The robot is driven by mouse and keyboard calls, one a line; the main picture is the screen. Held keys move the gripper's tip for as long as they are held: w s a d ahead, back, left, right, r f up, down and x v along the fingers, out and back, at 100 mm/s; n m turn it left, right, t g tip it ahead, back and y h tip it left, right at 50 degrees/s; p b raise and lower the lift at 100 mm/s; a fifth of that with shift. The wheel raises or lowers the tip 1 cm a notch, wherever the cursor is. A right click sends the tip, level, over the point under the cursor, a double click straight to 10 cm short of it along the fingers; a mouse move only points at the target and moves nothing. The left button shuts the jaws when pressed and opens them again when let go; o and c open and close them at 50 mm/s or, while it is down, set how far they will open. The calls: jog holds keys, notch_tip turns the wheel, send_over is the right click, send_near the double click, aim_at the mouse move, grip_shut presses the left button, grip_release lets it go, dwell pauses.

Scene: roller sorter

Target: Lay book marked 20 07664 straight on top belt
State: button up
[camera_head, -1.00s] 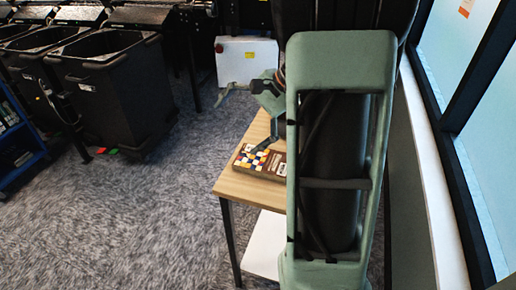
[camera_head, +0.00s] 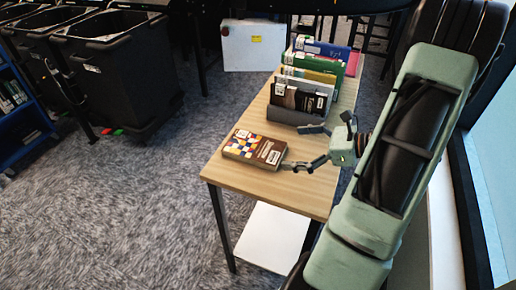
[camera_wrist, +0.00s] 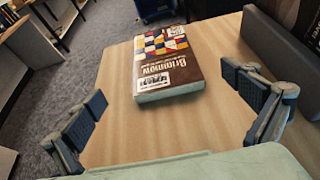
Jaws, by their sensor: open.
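A brown book (camera_head: 255,150) with a coloured checker pattern on its cover lies flat on a wooden table (camera_head: 300,190), near its left edge. It also shows in the wrist view (camera_wrist: 166,62), with a white barcode label whose number is too small to read. My gripper (camera_head: 302,148) is open and empty just right of this book, low over the table. In the wrist view the book lies ahead of the two spread fingers, mostly beyond their tips. I cannot make out the top belt in these views.
Several upright books (camera_head: 316,70) stand in a dark holder (camera_head: 296,116) at the table's back, close to my upper finger. Black bins (camera_head: 115,75) and a white box (camera_head: 252,45) stand beyond. A window is on the right. The table's front part is clear.

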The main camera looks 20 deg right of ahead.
aim_at(261, 148)
jog(key=x, duration=0.5)
jog(key=shift+d+f+x, duration=0.1)
jog(key=shift+f+x, duration=0.05)
jog(key=shift+x, duration=1.2)
jog(key=shift+d+f+x, duration=0.1)
jog(key=shift+f+x, duration=0.05)
jog(key=shift+x, duration=1.2)
jog(key=shift+c, duration=0.3)
jog(key=c, duration=1.5)
jog(key=shift+o, duration=0.2)
jog(key=shift+r, duration=0.1)
